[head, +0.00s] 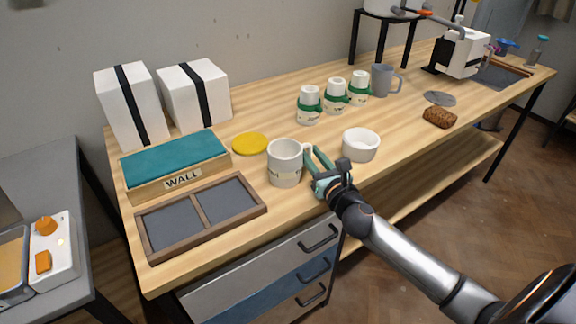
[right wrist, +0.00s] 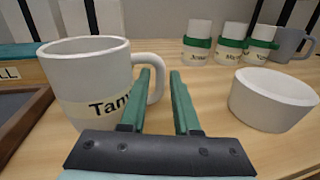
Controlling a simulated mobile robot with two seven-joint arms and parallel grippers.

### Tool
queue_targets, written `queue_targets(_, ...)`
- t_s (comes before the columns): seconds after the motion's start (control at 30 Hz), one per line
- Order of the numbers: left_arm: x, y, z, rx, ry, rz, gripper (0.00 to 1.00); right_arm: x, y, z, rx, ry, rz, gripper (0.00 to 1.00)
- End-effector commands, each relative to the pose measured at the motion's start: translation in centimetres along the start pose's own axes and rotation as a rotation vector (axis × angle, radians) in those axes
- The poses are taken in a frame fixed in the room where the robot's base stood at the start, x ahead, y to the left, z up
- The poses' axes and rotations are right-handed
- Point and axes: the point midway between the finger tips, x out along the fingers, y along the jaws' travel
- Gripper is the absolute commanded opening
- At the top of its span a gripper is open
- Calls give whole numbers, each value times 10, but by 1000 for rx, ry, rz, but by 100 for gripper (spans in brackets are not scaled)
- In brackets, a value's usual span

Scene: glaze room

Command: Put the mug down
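A white mug (head: 284,164) with a cream name label stands upright on the wooden bench, between the divided tray and the white bowl. In the right wrist view the mug (right wrist: 92,84) shows a label reading "Tan…", with its handle toward my fingers. My right gripper (head: 320,158) is at the mug's handle side, with its green fingers apart. In the right wrist view the left finger of the gripper (right wrist: 162,74) overlaps the handle, and part of the handle shows between the fingers. A gap remains before the right finger. My left gripper is out of view.
A wooden tray (head: 262,208) with two grey compartments and a "WALL" box (head: 183,182) lie left. A yellow disc (head: 250,143) lies behind the mug, a white bowl (head: 361,145) right. A brown sponge (head: 440,118) lies right.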

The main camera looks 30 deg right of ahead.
Motion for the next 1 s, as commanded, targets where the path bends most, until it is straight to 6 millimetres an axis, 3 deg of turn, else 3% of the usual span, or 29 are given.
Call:
queue_targets(0.1, -1, 0, -4, 1, 9, -1, 50, 10, 0, 1, 0, -1, 0, 30)
queue_targets(0.37, -2, -1, -5, 0, 11, -1, 50, 12, 0, 0, 0, 0, 0, 30)
queue_targets(0.67, -2, -1, -2, -1, 5, -2, 50, 12, 0, 1, 0, 0, 0, 0)
queue_targets(1.0, -2, -1, -1, -1, 2, -2, 50, 11, 0, 1, 0, 0, 0, 0)
